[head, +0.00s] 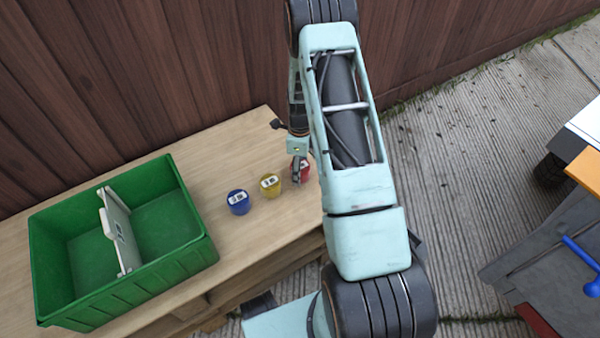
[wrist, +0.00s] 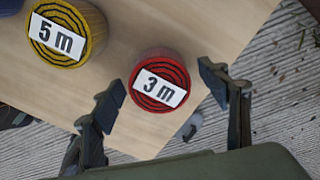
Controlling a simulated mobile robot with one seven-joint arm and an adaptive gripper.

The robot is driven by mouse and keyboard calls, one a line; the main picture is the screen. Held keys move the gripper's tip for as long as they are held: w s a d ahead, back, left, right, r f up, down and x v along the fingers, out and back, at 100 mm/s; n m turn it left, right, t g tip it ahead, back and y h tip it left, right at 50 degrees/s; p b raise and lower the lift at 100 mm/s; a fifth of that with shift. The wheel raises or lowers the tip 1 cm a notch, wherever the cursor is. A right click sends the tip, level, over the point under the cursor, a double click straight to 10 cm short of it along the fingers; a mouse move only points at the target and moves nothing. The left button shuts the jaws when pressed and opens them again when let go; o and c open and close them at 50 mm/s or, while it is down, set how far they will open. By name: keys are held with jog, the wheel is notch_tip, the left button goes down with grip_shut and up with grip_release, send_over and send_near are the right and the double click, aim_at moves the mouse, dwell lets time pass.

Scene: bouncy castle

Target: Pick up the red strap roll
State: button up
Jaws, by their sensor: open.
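The red strap roll (wrist: 158,81) stands on the wooden table, with a white "3 m" label on its top. It also shows in the head view (head: 304,170), partly hidden by my arm and gripper. My gripper (wrist: 160,92) is open, with one finger to the left of the red roll and one to the right in the wrist view. I cannot tell how far above the roll the fingertips are. In the head view my gripper (head: 297,176) is at the red roll, near the table's right end.
A yellow roll (head: 270,185) labelled "5 m" and a blue roll (head: 238,202) stand to the left of the red one. A green crate (head: 190,262) with a white divider (head: 117,232) is further left on the table (head: 225,150). A wooden fence (head: 180,70) runs behind.

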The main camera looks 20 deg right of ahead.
jog(key=shift+c, duration=0.7)
jog(key=c, duration=1.2)
jog(key=shift+c, duration=0.2)
jog(key=shift+r, duration=0.15)
jog(key=shift+r+p, duration=0.3)
jog(key=shift+r, duration=0.25)
notch_tip(320, 180, up, 2)
jog(key=shift+r+p, duration=0.25)
jog(key=shift+p, duration=0.3)
jog(key=s+a+r+p, duration=0.3)
jog(key=s+r, duration=0.6)
jog(key=s, duration=0.4)
jog(key=shift+s+a+p, duration=0.15)
jog(key=shift+s+p, duration=0.15)
